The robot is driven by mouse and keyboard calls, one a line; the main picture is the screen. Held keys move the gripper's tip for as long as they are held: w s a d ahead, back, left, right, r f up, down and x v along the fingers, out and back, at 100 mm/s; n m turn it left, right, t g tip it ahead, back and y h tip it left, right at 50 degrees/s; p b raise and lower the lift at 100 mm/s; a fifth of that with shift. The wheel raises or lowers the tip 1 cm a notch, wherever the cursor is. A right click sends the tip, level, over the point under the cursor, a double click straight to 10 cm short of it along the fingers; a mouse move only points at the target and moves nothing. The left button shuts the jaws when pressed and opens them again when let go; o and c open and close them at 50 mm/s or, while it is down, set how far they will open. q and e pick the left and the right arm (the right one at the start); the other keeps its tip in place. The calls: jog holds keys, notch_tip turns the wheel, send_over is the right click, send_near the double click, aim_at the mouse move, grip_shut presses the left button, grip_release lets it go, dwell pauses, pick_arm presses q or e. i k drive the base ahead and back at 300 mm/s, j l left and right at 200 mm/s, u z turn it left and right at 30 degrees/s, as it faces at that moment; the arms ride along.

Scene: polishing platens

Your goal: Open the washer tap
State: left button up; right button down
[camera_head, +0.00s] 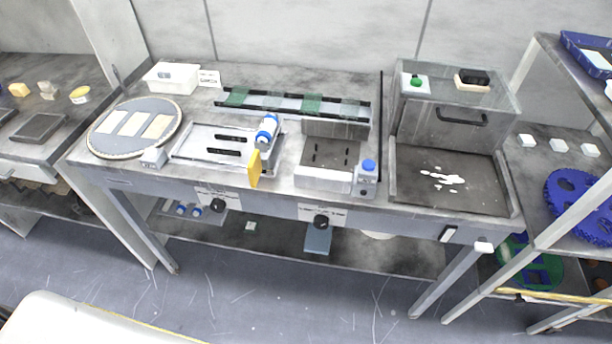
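Two black round knobs sit on the front edge of the workbench (285,206), each beside a small white label too small to read. One is the left knob (218,205), below the tray with slots (213,145). The other is the right knob (320,221), below the open metal basin (329,153). I cannot tell from the labels which one is the washer tap, nor whether either is turned. No water flow can be made out. Neither of my grippers is in view.
A blue-and-white bottle (267,130) and a yellow upright piece (254,168) stand between tray and basin. A blue-capped container (367,179) is right of the basin. A round plate (134,125) lies left; a lidded box (451,150) stands right. Floor in front is clear.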

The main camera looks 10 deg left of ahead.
aim_at(482, 246)
jog(key=z, duration=1.1)
jog(key=u, duration=1.5)
jog(key=z, duration=1.5)
